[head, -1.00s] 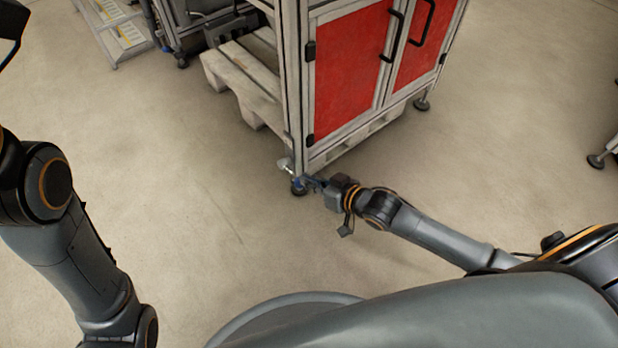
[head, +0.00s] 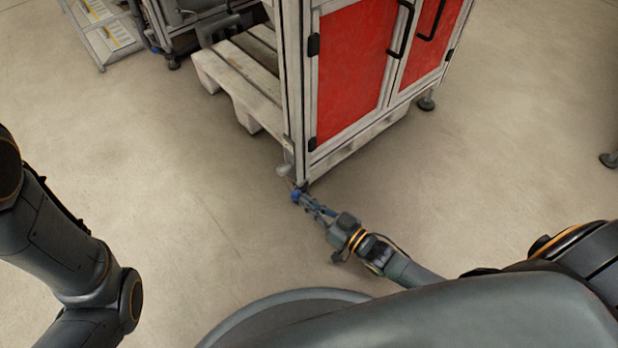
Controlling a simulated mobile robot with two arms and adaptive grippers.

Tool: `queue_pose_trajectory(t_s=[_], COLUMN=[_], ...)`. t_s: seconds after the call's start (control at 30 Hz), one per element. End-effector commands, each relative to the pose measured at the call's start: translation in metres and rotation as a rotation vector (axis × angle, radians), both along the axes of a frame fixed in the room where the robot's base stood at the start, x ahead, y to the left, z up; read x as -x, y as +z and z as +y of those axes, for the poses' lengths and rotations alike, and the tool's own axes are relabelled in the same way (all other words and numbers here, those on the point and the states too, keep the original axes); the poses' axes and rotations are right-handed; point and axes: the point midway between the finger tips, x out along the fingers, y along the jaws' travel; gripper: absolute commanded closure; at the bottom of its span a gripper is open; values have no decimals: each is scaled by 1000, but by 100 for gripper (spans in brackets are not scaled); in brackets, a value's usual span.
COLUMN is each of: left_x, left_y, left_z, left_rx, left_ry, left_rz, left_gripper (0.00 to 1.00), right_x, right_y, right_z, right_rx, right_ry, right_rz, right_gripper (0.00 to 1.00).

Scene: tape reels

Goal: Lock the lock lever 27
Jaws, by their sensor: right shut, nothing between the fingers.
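The framed cabinet with red doors (head: 355,70) stands at the top centre. At the foot of its near corner post is a small light-coloured fitting (head: 285,170); I cannot tell for certain whether it is the lock lever. My right gripper (head: 298,195) is at the foot of this corner, its fingers shut with nothing between them. Its blue fingertips are close to the corner foot; whether they touch it I cannot tell. The caster behind the fingers is mostly hidden. My left arm comes in at the left edge, but its gripper is out of view.
A pale wooden pallet (head: 240,85) sticks out to the left of the cabinet. A levelling foot (head: 426,103) stands under its right corner. A stepped rack (head: 104,32) is at the top left.

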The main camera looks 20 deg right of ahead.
Motion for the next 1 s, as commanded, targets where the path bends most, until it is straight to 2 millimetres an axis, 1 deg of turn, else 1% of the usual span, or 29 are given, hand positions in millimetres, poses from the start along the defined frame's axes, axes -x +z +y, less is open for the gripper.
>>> queue_pose_trajectory(t_s=[0.1,0.4,0.63,1.0], left_x=[0,0,0,0], left_y=[-2,-6,-8,-8], left_z=[0,0,0,0], left_rx=[0,-1,-1,-1], left_ry=[0,-1,-1,0], left_rz=[-1,-1,-1,0], left_gripper=[28,28,28,28], right_x=[-6,-20,-26,-29], right_y=[-10,-26,-31,-33], right_z=[3,8,10,11], right_rx=[0,-1,0,-1], right_ry=[-1,1,0,0], right_rz=[0,0,0,0], right_gripper=[100,100,100,100])
